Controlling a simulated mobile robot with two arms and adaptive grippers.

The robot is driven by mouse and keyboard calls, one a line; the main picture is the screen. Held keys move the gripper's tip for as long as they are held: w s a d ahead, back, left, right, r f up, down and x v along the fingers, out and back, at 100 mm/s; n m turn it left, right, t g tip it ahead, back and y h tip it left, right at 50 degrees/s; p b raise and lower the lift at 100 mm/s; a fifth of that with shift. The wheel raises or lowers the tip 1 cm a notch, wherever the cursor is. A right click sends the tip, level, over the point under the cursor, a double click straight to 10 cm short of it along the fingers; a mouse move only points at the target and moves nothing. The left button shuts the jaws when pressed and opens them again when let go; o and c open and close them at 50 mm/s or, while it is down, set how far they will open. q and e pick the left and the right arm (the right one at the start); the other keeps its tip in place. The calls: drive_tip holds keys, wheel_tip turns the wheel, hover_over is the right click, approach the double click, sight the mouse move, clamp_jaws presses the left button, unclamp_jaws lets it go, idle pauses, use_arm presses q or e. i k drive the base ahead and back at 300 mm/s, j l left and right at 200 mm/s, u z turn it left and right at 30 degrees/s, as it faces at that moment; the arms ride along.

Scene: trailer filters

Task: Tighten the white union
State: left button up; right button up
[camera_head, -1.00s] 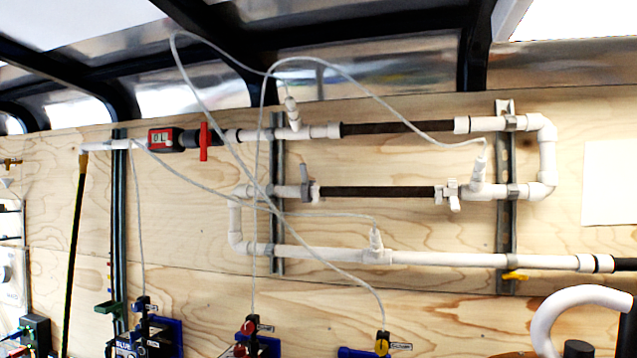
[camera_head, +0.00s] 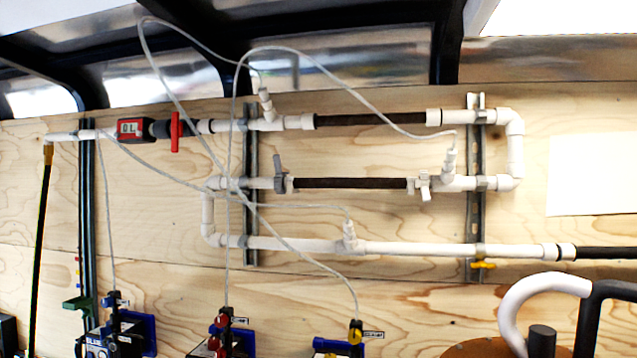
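The white pipe loop (camera_head: 300,246) is fixed to the wooden wall, with white fittings along three level runs. A thick white fitting (camera_head: 560,251) joins the lowest run to a black pipe (camera_head: 605,253) at the right; it may be the union, but I cannot be sure. Other white fittings sit at the ends of the upper dark section (camera_head: 370,119) and the middle dark section (camera_head: 350,183). How tight any fitting is cannot be seen. Neither of my grippers is in view.
Thin white tubes loop in front of the pipes to blue devices (camera_head: 130,333) below. A red-handled valve (camera_head: 175,132) and red meter (camera_head: 132,128) are at upper left. A white curved tube (camera_head: 520,300) rises at lower right. A yellow handle (camera_head: 483,265) sits under the lowest run.

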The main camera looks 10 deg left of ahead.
sight(423, 183)
drive_tip(key=k+l+z, duration=0.1)
drive_tip(key=z, duration=0.25)
drive_tip(key=k+l+z, duration=0.1)
drive_tip(key=z, duration=0.3)
drive_tip(key=l+z, duration=0.2)
drive_tip(key=z, duration=0.15)
drive_tip(key=k, duration=0.05)
